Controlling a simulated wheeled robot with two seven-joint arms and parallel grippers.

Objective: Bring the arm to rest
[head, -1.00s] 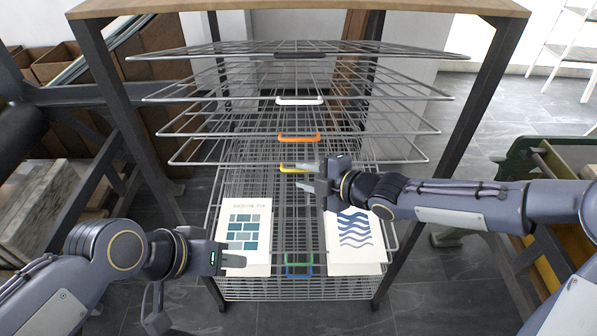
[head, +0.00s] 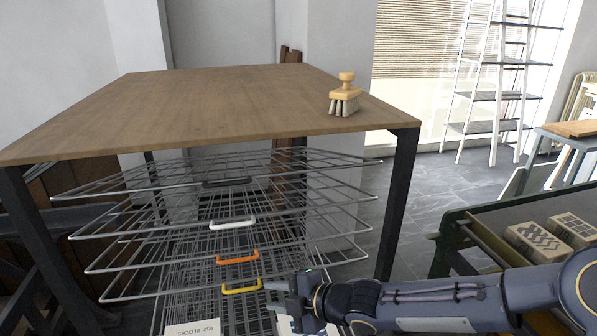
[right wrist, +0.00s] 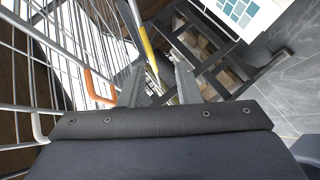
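My right arm reaches in from the right of the head view. My right gripper (head: 275,296) is just right of the yellow handle (head: 242,287) of a wire shelf in the rack. In the right wrist view the two fingers of the right gripper (right wrist: 158,84) stand apart. The yellow handle (right wrist: 148,48) shows in the gap beyond and between them. I cannot tell whether it touches a finger. No object is clamped. My left gripper is not in view.
Orange (head: 237,257), white (head: 233,222) and black (head: 227,182) handles mark shelves above the yellow one. A bench with carved blocks (head: 538,242) stands at right. Grey floor lies between.

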